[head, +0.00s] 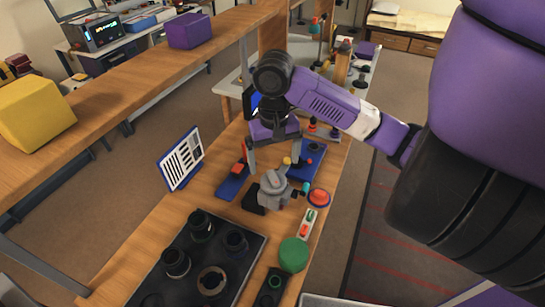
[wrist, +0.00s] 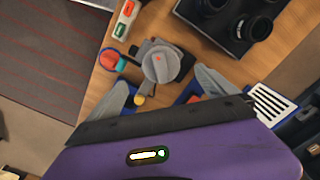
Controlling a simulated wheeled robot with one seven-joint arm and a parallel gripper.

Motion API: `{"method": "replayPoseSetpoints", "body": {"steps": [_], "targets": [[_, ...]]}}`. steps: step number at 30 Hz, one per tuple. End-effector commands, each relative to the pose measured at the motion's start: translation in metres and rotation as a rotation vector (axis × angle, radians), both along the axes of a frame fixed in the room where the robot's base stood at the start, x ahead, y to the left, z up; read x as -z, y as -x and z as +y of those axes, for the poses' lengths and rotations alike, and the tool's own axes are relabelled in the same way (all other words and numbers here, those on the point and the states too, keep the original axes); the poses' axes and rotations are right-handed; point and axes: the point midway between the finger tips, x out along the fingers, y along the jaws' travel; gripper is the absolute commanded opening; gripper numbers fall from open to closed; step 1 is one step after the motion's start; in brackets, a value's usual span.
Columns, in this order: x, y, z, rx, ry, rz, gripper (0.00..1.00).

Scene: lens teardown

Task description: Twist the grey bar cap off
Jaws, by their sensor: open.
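The grey bar cap (head: 273,185) sits on a dark block on the wooden workbench. In the wrist view the grey bar cap (wrist: 163,64) is round, with a raised bar across its top and a small orange mark. My gripper (head: 274,160) is open and points down above the bench, just behind the cap in the head view. In the wrist view my gripper (wrist: 165,90) has its two grey fingers spread apart, with nothing between the tips. The cap lies just ahead of the fingertips there, and I see no contact.
A black tray (head: 242,277) with several lens parts lies in front. A red button (head: 319,197), a green disc (head: 293,255) and a switch box (head: 308,223) sit to the right. Blue stands (head: 232,184) flank the gripper. A framed sign (head: 181,158) stands left.

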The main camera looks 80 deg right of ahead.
Motion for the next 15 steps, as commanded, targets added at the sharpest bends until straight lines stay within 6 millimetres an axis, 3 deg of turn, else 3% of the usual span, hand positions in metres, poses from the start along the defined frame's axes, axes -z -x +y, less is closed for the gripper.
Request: {"method": "replayPoseSetpoints", "body": {"steps": [9, 15], "targets": [[0.046, 0.000, 0.000, 0.001, -0.002, -0.001, 0.97], [0.064, -0.001, 0.000, -0.001, -0.001, -0.003, 0.97]]}}
